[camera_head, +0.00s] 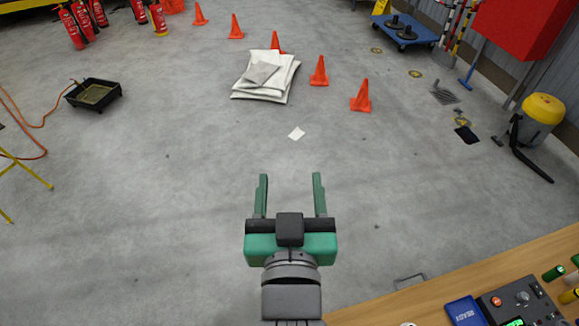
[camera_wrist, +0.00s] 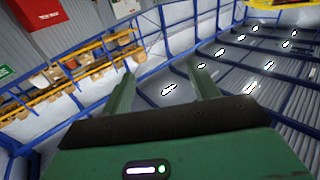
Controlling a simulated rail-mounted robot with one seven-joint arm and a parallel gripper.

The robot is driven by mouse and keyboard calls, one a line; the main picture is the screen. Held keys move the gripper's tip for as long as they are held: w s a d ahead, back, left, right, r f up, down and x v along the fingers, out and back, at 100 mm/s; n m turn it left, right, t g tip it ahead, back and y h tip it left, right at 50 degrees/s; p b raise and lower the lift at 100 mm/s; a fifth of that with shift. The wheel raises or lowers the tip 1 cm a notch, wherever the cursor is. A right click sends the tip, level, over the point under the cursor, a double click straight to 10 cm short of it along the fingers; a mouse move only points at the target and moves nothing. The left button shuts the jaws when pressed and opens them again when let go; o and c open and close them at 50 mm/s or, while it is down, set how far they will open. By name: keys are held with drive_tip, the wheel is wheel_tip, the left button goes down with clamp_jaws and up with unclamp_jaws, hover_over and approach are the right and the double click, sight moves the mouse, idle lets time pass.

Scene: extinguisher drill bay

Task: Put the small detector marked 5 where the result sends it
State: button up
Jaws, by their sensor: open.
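My gripper (camera_head: 290,180) is open and empty, held out over the bare concrete floor in the head view. Its two green fingers stand apart and also show in the wrist view (camera_wrist: 160,78), which looks at the far wall and ceiling. I cannot make out a small detector marked 5 in either view. A wooden bench (camera_head: 440,297) enters at the lower right, with a dark control box (camera_head: 522,300) with knobs and a small lit display on it. A blue block reading "READY" (camera_head: 465,312) lies beside the box. A pale sliver shows at the bottom edge, too cut off to identify.
Green (camera_head: 554,272) and yellow (camera_head: 570,296) cylinders stand on the bench's right. Folded white blankets (camera_head: 265,77), orange cones (camera_head: 360,96), a black tray (camera_head: 94,95) and a yellow vacuum (camera_head: 541,112) are on the floor. The floor around my gripper is clear.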

drive_tip(key=s+r+t, duration=0.3)
drive_tip(key=s+r, duration=0.1)
drive_tip(key=r, duration=0.8)
drive_tip(key=s+r+t, duration=0.3)
drive_tip(key=r, duration=0.9)
drive_tip(key=shift+s+t, duration=0.35)
drive_tip(key=shift+t, duration=0.05)
drive_tip(key=shift+r, duration=0.15)
wheel_tip(320, 180, up, 8)
drive_tip(key=p, duration=0.8)
drive_tip(key=shift+a+f, duration=0.15)
drive_tip(key=shift+f, duration=0.05)
